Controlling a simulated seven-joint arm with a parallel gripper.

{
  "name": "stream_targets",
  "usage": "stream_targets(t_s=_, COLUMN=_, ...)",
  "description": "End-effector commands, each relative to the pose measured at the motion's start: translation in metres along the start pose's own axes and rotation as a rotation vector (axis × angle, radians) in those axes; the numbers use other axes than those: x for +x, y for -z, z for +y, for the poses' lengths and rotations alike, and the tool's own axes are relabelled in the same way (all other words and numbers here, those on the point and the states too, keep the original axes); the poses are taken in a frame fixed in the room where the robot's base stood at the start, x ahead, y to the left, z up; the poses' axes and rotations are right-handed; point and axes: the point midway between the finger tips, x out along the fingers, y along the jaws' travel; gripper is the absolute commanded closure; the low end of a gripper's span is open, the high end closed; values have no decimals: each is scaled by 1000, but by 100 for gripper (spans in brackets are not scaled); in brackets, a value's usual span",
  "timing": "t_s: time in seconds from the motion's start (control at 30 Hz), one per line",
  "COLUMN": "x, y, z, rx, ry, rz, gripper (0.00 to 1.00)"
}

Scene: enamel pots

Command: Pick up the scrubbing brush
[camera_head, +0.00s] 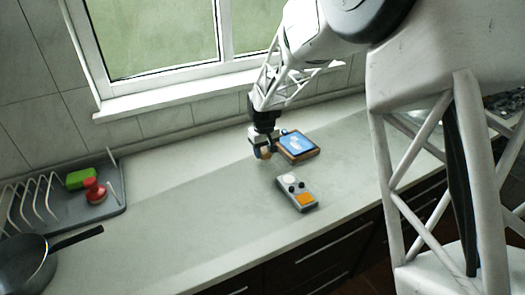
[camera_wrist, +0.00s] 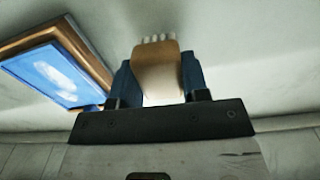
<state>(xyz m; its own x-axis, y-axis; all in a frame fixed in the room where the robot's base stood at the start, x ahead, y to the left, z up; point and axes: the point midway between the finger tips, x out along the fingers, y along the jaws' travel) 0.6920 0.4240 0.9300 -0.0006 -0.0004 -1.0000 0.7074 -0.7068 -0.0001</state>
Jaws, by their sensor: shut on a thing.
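The scrubbing brush (camera_wrist: 157,70) has a tan wooden body with pale bristle tufts along its far edge. It sits between the two blue fingers of my gripper (camera_wrist: 158,80) in the wrist view. The fingers press on it from both sides. In the head view my gripper (camera_head: 263,153) is low over the counter near the back wall, and the brush (camera_head: 265,154) shows as a small tan piece at its fingertips. I cannot tell whether the brush touches the counter.
A wood-framed blue picture (camera_head: 299,145) lies just right of my gripper. A grey device (camera_head: 297,192) with knobs and an orange patch lies nearer the front. A drying rack (camera_head: 112,208) holds a green sponge (camera_head: 81,179) and red object (camera_head: 95,190); a dark pan (camera_head: 27,262) sits front left. The counter's middle is clear.

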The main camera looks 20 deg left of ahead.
Motion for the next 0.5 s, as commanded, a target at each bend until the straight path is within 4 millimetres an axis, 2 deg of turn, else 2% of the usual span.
stream_targets(t_s=0.5, x=-9, y=-81, z=-20, rx=0, ry=0, rz=1, gripper=85)
